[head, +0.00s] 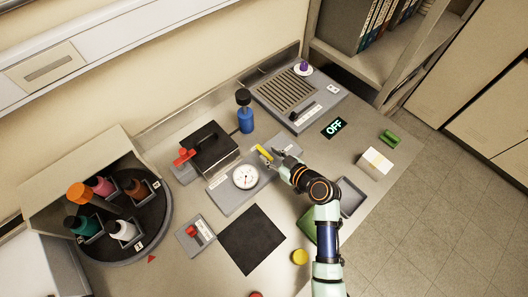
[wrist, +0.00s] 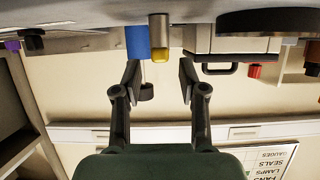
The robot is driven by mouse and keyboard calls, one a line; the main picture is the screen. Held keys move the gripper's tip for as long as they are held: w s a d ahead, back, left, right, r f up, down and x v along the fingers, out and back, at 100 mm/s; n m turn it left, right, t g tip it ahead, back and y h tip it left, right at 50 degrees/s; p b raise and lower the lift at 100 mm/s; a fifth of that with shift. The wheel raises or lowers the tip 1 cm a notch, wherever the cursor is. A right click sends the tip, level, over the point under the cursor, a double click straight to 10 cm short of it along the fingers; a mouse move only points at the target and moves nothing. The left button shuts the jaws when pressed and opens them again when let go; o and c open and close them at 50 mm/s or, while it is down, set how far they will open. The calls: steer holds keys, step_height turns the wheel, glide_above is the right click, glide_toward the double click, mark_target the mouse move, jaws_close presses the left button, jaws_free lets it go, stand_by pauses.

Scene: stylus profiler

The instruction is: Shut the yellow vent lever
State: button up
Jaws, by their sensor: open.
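The yellow vent lever (head: 264,152) sits on a grey panel (head: 226,196) beside a round white gauge (head: 245,176). In the head view it slants, and its lower right end is close to my gripper (head: 274,158). In the wrist view, which is upside down, the yellow end of the lever (wrist: 160,54) shows beyond my gripper (wrist: 160,80), in line with the gap between the fingers. My gripper is open, with nothing between the fingertips. Whether a finger touches the lever cannot be told.
A blue bottle (head: 245,119) with a black top stands behind the lever. A black mat (head: 252,240) lies in front. A carousel of bottles (head: 153,222) stands at far left.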

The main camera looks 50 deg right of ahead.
mark_target(263, 150)
steer(key=shift+x, duration=1.5)
jaws_close()
